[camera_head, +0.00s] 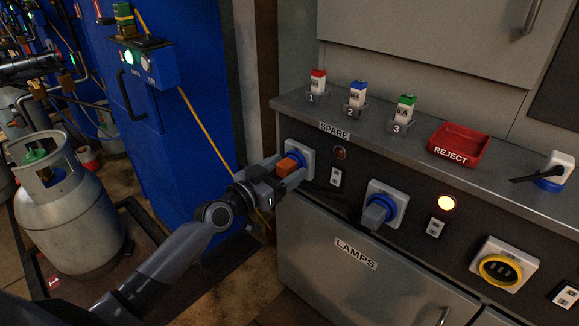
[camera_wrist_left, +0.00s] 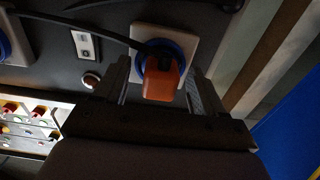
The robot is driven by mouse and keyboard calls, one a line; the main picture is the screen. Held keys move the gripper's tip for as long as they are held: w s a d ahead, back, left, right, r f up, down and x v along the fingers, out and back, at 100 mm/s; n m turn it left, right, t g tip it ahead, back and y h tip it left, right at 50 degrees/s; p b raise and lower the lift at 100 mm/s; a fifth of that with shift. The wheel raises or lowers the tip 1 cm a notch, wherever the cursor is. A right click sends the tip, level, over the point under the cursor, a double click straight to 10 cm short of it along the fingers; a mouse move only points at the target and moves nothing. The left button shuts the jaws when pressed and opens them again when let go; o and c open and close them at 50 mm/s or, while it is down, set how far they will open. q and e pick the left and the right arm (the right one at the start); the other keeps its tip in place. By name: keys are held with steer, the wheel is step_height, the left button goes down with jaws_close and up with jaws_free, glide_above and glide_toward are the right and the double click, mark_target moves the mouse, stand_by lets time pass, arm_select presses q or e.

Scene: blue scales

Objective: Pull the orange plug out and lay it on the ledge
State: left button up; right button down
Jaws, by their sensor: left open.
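The orange plug (camera_head: 290,163) sits at a blue-ringed socket on a white plate (camera_head: 307,156) at the left end of the dark panel. It also shows in the left wrist view (camera_wrist_left: 160,82), with a black cable running from it. My left gripper (camera_head: 285,178) is open, with its fingers on either side of the plug. In the left wrist view the fingers (camera_wrist_left: 158,92) stand apart from the plug, with gaps on both sides. The ledge (camera_head: 375,128) is the grey top above the panel. My right gripper is not in view.
On the ledge stand several labelled blocks, such as the red-topped one (camera_head: 318,86), a red REJECT tray (camera_head: 459,146) and a blue-and-white connector (camera_head: 555,172). A grey plug (camera_head: 378,213) sits in another blue socket. The ledge's front strip by the SPARE label is clear.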

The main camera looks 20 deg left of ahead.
mark_target(281, 172)
arm_select(q)
steer(key=shift+c, duration=0.3)
stand_by(0.7)
jaws_close()
steer(key=shift+p+v, duration=0.6)
steer(key=shift+v, duration=2.45)
